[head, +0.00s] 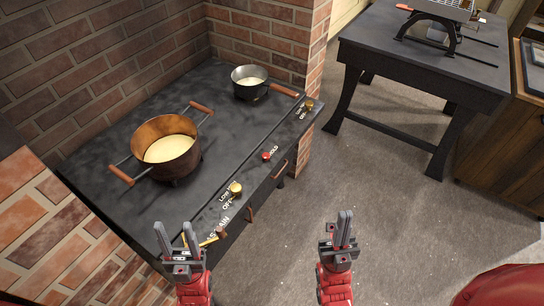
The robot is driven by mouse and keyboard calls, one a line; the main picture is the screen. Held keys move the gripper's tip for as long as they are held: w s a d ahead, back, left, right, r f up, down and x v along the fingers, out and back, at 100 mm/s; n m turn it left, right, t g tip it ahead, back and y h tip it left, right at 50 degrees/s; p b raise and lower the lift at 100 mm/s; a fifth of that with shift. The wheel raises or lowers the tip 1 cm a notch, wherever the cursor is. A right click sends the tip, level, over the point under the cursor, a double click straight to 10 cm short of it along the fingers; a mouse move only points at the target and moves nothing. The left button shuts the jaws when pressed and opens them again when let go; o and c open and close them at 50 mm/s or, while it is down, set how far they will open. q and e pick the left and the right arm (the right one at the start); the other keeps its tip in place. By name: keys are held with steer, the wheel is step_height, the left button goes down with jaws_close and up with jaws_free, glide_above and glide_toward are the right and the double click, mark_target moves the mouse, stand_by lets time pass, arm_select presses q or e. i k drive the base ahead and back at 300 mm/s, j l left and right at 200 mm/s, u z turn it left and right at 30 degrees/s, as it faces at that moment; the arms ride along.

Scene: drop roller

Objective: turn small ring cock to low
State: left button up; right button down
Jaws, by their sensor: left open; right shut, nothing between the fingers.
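A small brass cock (309,104) sits on the front strip of the dark stove top (120,205) at its far right end, beside the small pot (249,83). A second brass cock (235,189) sits nearer, with OFF and LOW lettering, in front of the large copper pot (167,150). My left gripper (174,228) is open and empty at the near end of the stove, beside a yellow lever (209,241). My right gripper (345,217) is shut and empty over the floor.
A red HOLD button (266,156) sits between the two cocks. Partly covered MAIN lettering is near the yellow lever. Brick walls (110,50) enclose the stove's back and sides. A dark table (440,50) stands back right. The floor (390,190) between is clear.

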mark_target(308, 104)
steer(key=i+l+u, duration=0.35)
steer(key=l, duration=0.5)
steer(key=l+u, duration=0.4)
steer(key=l, duration=0.45)
steer(key=l+u, duration=0.35)
steer(key=l, duration=0.65)
steer(key=i, duration=0.55)
